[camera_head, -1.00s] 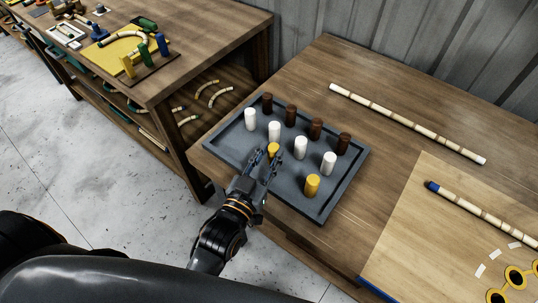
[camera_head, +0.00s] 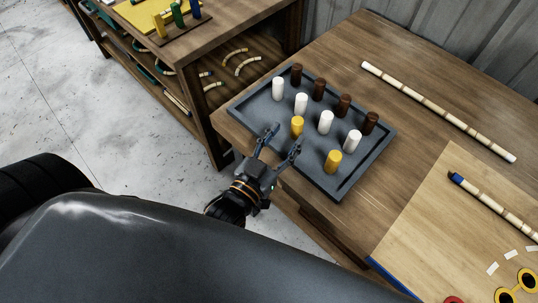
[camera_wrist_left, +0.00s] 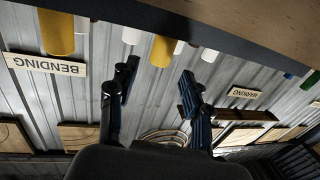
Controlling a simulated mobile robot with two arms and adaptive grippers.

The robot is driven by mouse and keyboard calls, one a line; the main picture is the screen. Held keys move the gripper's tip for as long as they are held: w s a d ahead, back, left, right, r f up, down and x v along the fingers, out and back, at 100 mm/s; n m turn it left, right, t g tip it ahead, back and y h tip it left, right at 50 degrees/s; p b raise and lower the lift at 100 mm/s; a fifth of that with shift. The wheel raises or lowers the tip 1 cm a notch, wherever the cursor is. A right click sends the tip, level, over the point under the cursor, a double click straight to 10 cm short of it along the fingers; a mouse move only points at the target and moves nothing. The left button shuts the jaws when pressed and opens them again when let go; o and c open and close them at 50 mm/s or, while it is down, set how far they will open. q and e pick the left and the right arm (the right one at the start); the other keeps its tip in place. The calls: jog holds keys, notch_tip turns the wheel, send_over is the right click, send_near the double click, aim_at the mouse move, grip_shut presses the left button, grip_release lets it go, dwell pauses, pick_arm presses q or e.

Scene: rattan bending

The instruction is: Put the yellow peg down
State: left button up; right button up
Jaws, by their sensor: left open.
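A yellow peg (camera_head: 297,127) stands upright in the grey tray (camera_head: 312,172), near the tray's front edge; it also shows in the left wrist view (camera_wrist_left: 163,48), where the scene appears upside down. My left gripper (camera_head: 284,141) is open and empty. Its two fingers are spread, with the fingertips just in front of this peg and apart from it. In the left wrist view the peg lies beyond the gap between the fingertips (camera_wrist_left: 158,78). A second yellow peg (camera_head: 333,161) stands upright further right in the tray. My right gripper is not in view.
White pegs (camera_head: 326,122) and brown pegs (camera_head: 343,105) stand upright in rows in the same tray. A segmented rattan pole (camera_head: 435,108) lies behind it on the wooden table. A light board (camera_head: 440,215) with another pole (camera_head: 492,207) lies at right. A shelf unit stands at left.

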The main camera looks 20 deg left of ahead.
pick_arm(q)
jog(key=s+a+b, duration=0.1)
jog(key=s, duration=0.7)
jog(key=shift+a, duration=0.1)
